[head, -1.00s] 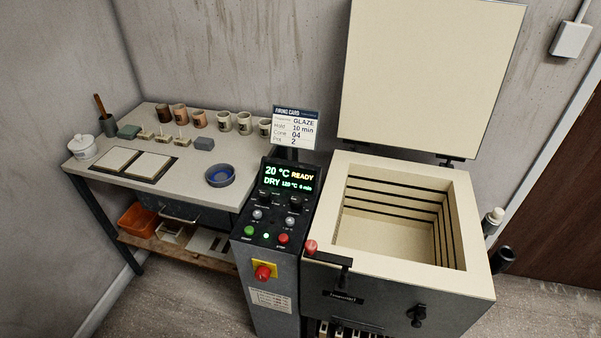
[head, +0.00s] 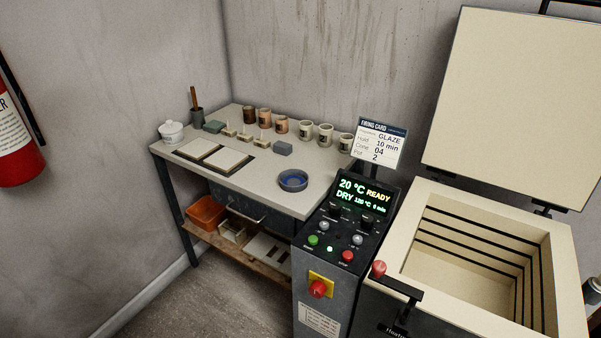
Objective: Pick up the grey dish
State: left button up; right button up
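A small round dish (head: 293,181) stands on the work table (head: 240,180) in the head view, near its right front edge. No other round, open dish shows on the table. A small grey block (head: 282,148) lies behind the dish; what it is I cannot tell. Neither of my grippers is in view.
Two pale tiles (head: 228,159) lie left of the dish. Several cups (head: 306,132) stand in a row at the back, and a lidded white pot (head: 171,132) at the left. The control panel (head: 345,220) and open kiln (head: 480,250) stand right. Floor (head: 210,300) in front is clear.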

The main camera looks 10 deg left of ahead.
aim_at(290, 180)
jog(key=j+z, duration=0.1)
jog(key=z, duration=0.3)
jog(key=i+j+z, duration=0.15)
jog(key=j+z, duration=0.2)
jog(key=j, duration=0.4)
jog(key=i+j+z, duration=0.1)
jog(key=j+z, duration=0.25)
jog(key=j, duration=0.45)
